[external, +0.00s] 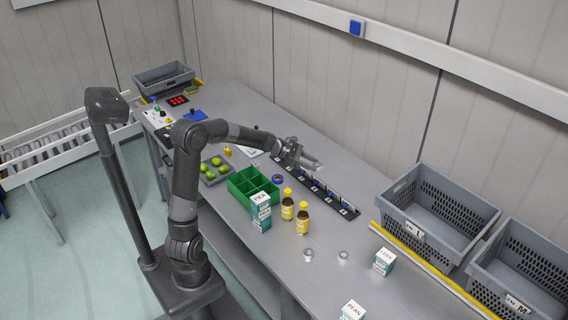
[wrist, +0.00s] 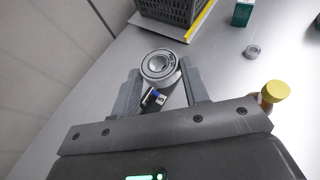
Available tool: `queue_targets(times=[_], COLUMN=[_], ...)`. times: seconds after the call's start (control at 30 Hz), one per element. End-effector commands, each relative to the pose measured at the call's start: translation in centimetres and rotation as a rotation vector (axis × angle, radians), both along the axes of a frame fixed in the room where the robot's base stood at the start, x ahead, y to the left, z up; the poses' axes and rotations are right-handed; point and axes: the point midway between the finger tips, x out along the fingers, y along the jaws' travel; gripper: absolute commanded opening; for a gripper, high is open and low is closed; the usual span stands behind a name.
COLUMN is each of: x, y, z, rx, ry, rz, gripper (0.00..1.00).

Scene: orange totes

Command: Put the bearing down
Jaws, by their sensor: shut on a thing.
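My gripper (external: 314,163) is stretched out over the table, above the black strip with several labelled slots (external: 318,189). In the wrist view its two fingers (wrist: 161,78) are closed on the sides of a round silver bearing (wrist: 159,65), held at the fingertips. The held bearing is too small to make out clearly in the external view. Two more silver rings lie flat on the table, a left one (external: 308,254) and a right one (external: 343,255). One ring (wrist: 252,52) also shows in the wrist view.
Grey crates (external: 405,222) stand at right behind a yellow strip (external: 420,262).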

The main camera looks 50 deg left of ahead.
Motion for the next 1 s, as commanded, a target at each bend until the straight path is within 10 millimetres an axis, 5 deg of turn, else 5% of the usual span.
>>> queue_targets(times=[0.5,1.0], x=[-2.8,-5.0], y=[2.3,3.1], z=[11.8,17.0], rx=[0.001,0.004], ry=[-0.011,-0.007], rz=[0.598,0.847], gripper=[0.13,0.13])
